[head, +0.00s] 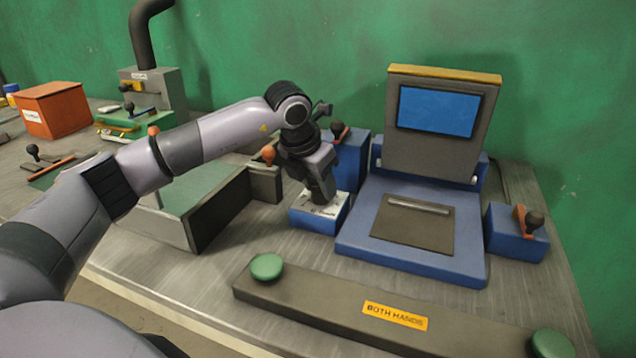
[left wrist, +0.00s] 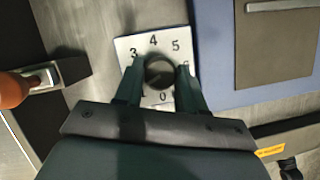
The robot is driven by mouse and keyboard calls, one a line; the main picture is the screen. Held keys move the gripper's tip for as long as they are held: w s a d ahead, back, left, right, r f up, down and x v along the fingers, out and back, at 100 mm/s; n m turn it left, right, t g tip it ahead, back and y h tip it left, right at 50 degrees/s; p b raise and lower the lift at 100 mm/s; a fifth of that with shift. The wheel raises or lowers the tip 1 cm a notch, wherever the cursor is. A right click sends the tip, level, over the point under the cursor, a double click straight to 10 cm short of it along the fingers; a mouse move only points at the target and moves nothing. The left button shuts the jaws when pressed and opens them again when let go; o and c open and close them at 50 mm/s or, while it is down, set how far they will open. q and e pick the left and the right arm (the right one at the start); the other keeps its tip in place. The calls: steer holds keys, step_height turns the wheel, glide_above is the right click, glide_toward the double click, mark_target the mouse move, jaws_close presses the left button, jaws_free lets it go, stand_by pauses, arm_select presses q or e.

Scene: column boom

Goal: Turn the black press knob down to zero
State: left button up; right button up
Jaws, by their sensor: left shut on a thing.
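The black press knob (left wrist: 160,72) shows in the left wrist view, in the middle of a white dial plate (left wrist: 127,45) with black numbers. I can read 3, 4, 5 and 0; the other marks are partly covered by the fingers. I cannot make out where the knob points. My left gripper (left wrist: 160,76) is shut on the knob, one finger on each side. In the head view my left gripper (head: 322,197) comes down from above onto the small blue dial box (head: 317,222), hiding the knob. My right gripper is not in view.
A blue press with a screen (head: 438,111) stands right of the dial box. A bar with green buttons (head: 267,267) lies in front. A grey-green box (head: 190,205) is close on the left. Lever boxes (head: 515,240) stand nearby, and an orange box (head: 52,108) is far left.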

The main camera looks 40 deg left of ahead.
arm_select(q)
steer(key=n+y, duration=0.1)
steer(key=n, duration=0.2)
steer(key=n+y, duration=0.1)
steer(key=n, duration=0.2)
steer(key=shift+w+d+n+g+b, duration=0.1)
steer(key=shift+d+n+g+b, duration=0.1)
steer(key=shift+n+g+b, duration=0.15)
steer(key=shift+n+y, duration=0.7)
steer(key=shift+n, duration=0.55)
steer(key=shift+w+n+g+y, duration=0.1)
steer(key=shift+n+g+y, duration=0.55)
steer(key=shift+n, duration=1.15)
steer(key=o, duration=1.1)
steer(key=shift+c, duration=0.2)
steer(key=v, duration=0.6)
steer(key=shift+w+a, duration=0.1)
steer(key=shift+d+r, duration=0.25)
steer(key=shift+r, duration=0.4)
